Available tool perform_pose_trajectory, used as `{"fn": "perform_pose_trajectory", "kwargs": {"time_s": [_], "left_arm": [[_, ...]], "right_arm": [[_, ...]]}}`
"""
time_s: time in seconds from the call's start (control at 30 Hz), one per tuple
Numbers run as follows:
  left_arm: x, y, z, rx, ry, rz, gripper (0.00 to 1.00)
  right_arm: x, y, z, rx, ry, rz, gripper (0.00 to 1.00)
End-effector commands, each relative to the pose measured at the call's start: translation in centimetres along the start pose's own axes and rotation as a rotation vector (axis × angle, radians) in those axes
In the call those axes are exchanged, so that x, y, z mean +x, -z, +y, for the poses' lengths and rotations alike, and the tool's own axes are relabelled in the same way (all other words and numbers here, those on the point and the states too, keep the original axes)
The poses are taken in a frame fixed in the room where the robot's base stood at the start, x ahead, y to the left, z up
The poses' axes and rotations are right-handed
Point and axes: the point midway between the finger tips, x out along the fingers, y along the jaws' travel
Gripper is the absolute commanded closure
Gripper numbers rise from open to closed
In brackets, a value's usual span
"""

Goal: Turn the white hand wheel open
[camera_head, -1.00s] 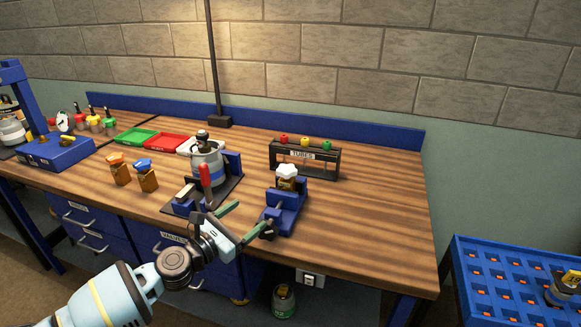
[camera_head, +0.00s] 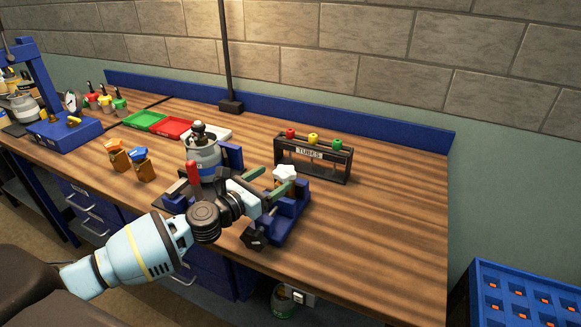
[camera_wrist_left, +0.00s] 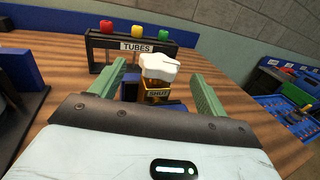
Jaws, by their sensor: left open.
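The white hand wheel (camera_head: 285,173) sits on top of a small brass valve body held in a blue vise (camera_head: 292,203) near the bench's front edge. In the left wrist view the white wheel (camera_wrist_left: 159,67) stands on the brass valve (camera_wrist_left: 157,94), which has a label reading "SHUT". My left gripper (camera_head: 268,181) is open, its green fingers pointing toward the wheel. In the left wrist view the fingers (camera_wrist_left: 154,83) stand apart, one on each side of the wheel, with clear gaps. The vise is partly hidden by my arm. My right gripper is not in view.
A black rack labelled TUBES (camera_head: 314,158) with red, yellow and green caps stands behind the vise. A grey container with a red-handled clamp (camera_head: 194,178) is close left. Two brass valves with orange (camera_head: 112,146) and blue (camera_head: 138,153) wheels stand farther left. The bench's right side is clear.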

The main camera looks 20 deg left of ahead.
Motion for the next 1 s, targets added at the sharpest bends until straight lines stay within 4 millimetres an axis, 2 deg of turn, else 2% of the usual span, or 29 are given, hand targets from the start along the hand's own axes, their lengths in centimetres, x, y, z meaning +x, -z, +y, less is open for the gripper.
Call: {"fn": "perform_pose_trajectory", "kwargs": {"time_s": [0.3, 0.5, 0.93, 1.0], "left_arm": [[4.6, -0.2, -0.1, -0.001, 0.001, -0.004, 0.25], [6.5, -0.2, -0.1, 0.001, 0.001, -0.003, 0.25], [7.2, -0.1, -0.1, 0.001, 0.002, -0.001, 0.25], [7.2, -0.1, -0.1, 0.001, 0.002, -0.001, 0.32]], "right_arm": [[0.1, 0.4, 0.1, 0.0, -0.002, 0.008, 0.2], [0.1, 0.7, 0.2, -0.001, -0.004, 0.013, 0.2], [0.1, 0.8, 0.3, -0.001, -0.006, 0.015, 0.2], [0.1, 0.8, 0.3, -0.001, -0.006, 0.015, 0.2]]}}
